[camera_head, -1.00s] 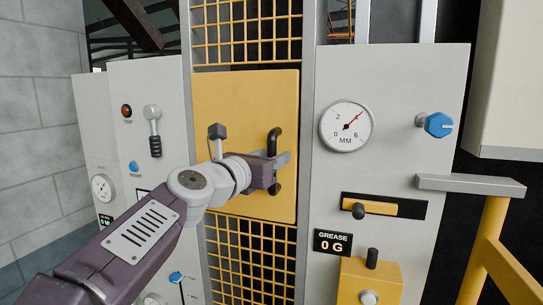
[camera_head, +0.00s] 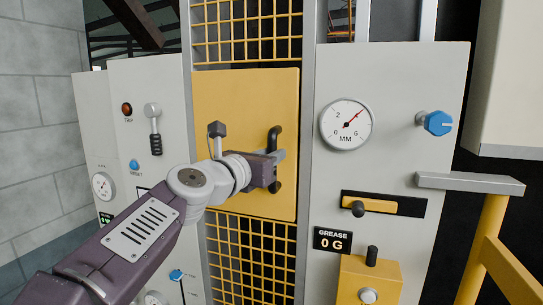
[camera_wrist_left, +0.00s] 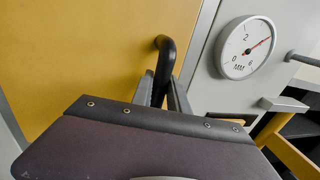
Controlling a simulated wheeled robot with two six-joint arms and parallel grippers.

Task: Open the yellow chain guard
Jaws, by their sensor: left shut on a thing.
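The yellow chain guard (camera_head: 240,110) is a flat panel set between grey posts, with yellow mesh above and below it. It looks closed, flush in its frame. A black upright bar handle (camera_head: 275,140) is on its right side. My left gripper (camera_head: 277,160) is shut on the handle, with its fingers on either side of the bar. In the left wrist view the handle (camera_wrist_left: 165,60) stands between the two grey fingers (camera_wrist_left: 162,92), and the guard (camera_wrist_left: 90,50) fills the left. The middle of the handle is hidden by my gripper. My right gripper is not in view.
Right of the guard is a grey panel with an MM gauge (camera_head: 346,125), a blue knob (camera_head: 437,123), a slotted yellow lever (camera_head: 370,207) and a grease box (camera_head: 370,280). A grey ledge with a yellow rail (camera_head: 485,230) stands far right. A switch panel (camera_head: 150,130) is at left.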

